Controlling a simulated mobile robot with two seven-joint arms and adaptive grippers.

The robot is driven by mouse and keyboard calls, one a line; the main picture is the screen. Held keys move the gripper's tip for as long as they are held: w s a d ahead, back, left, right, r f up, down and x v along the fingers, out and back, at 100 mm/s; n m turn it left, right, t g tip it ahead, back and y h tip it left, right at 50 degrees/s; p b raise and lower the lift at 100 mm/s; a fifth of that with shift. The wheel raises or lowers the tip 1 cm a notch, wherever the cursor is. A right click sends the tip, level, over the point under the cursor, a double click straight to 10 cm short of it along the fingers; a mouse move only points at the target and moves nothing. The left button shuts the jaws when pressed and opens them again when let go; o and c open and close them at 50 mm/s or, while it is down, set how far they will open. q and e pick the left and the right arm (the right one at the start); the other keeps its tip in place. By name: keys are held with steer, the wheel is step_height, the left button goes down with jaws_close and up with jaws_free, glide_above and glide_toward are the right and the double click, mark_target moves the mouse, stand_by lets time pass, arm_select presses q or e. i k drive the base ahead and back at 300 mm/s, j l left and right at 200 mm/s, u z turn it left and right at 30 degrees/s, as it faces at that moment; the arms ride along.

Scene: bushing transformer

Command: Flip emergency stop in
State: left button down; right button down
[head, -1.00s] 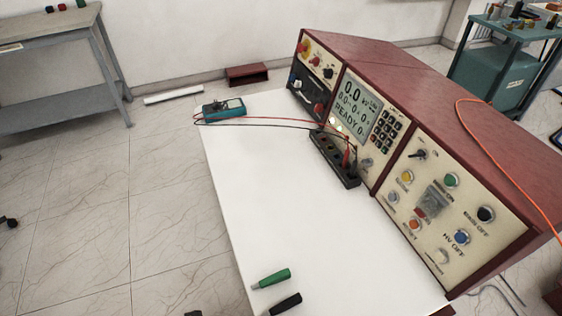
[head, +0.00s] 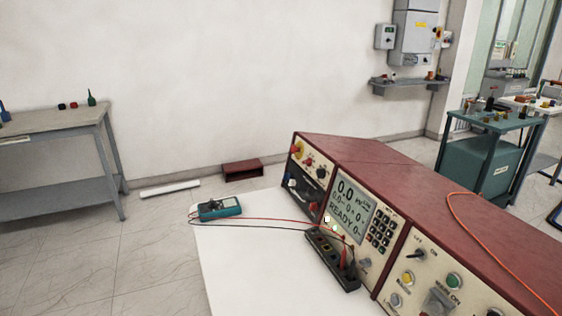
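A red-and-yellow knob (head: 298,148), which looks like an emergency stop, sits at the upper left of the far panel of the maroon test console (head: 390,180). It is too small to tell whether it is pressed in. A smaller red button (head: 309,162) is beside it. On the far wall, a grey cabinet (head: 415,40) has a small yellow-and-red part (head: 437,34) on its right side, too small to make out. Neither of my grippers is in view.
A white table (head: 250,260) holds the console, a teal multimeter (head: 219,208) with red and black leads, and a black terminal block (head: 330,260). A grey workbench (head: 60,130) stands left, a teal cart (head: 485,155) right. Tiled floor is open at left.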

mark_target(293, 149)
steer(key=i+j, duration=0.1)
steer(key=j, duration=0.5)
steer(key=i+j, duration=0.1)
steer(key=j, duration=0.45)
steer(key=i+j, duration=1.4)
steer(key=i+j+u, duration=0.05)
steer(key=j, duration=0.05)
